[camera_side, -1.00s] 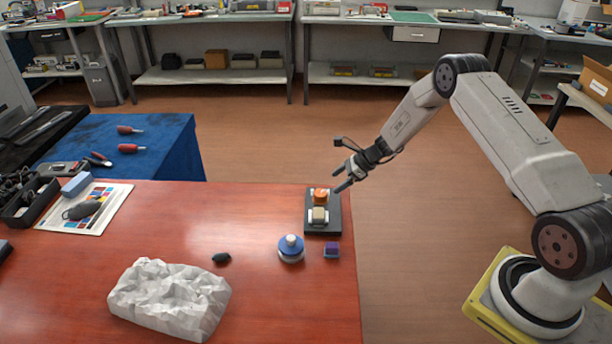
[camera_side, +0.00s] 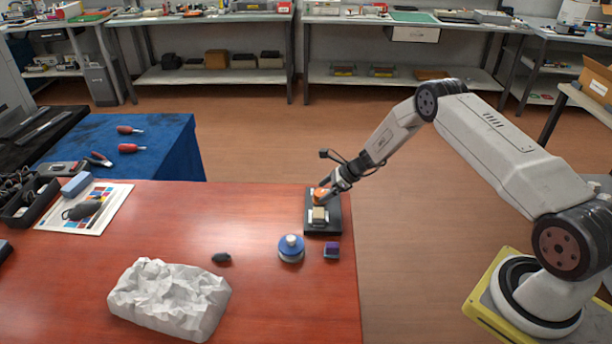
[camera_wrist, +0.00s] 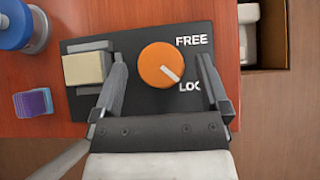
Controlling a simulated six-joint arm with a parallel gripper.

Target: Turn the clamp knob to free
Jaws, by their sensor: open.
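The orange clamp knob (camera_wrist: 161,66) sits on a black plate (camera_wrist: 140,104) marked FREE and LOCK in the wrist view, the last letter hidden by a finger. Its white pointer line aims down and right, toward LOCK. My gripper (camera_wrist: 160,57) is open, with one finger on each side of the knob and visible gaps between. In the side view my gripper (camera_side: 329,189) is low over the plate's far end and partly hides the knob (camera_side: 319,195). A cream block (camera_wrist: 84,68) sits beside grey clamp parts on the plate.
A blue-and-white round container (camera_side: 291,248) and a small purple block (camera_side: 331,250) stand near the plate. The red table's right edge is close to the plate.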

